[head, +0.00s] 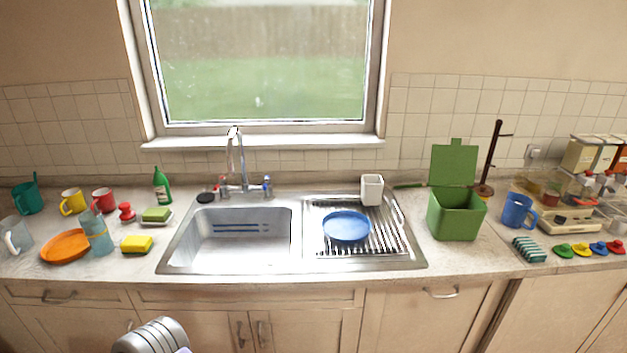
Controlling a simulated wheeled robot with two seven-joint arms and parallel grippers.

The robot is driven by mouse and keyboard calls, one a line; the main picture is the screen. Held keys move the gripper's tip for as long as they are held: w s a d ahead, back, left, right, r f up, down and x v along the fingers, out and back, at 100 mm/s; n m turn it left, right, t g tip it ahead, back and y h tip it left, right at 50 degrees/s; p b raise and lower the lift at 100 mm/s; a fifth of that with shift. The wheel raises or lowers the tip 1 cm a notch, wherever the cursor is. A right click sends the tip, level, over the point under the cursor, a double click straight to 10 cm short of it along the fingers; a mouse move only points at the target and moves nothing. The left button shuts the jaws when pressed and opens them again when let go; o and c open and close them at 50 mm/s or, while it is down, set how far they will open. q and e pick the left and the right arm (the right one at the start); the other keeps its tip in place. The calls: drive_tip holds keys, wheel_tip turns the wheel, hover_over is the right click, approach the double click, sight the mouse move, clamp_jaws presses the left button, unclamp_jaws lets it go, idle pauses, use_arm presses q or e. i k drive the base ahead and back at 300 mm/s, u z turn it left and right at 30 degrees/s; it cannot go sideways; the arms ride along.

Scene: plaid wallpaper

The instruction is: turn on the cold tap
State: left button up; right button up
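A chrome mixer tap (236,160) with a tall curved spout stands at the back edge of the sink. The cold tap (266,184), with a blue mark, is on its right side. The hot tap (221,189), with a red mark, is on its left side. No water stream is visible from the spout. The steel sink (178,248) has an empty-looking basin under the spout. Part of my own arm shows at the bottom left, below the counter edge. Neither of my grippers is in view.
A blue plate (346,227) lies on the drainer, with a white cup (371,190) behind it. A black round item (205,197) and a green bottle (162,186) stand left of the tap. A green bin (456,215) stands right of the sink. The front of the basin is clear.

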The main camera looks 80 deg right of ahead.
sight(268, 178)
drive_tip(key=z, duration=1.9)
drive_tip(key=k, duration=0.95)
drive_tip(key=u, duration=1.05)
drive_tip(key=i, duration=0.7)
drive_tip(key=z, duration=0.8)
drive_tip(key=i, duration=1.3)
drive_tip(key=z, duration=1.25)
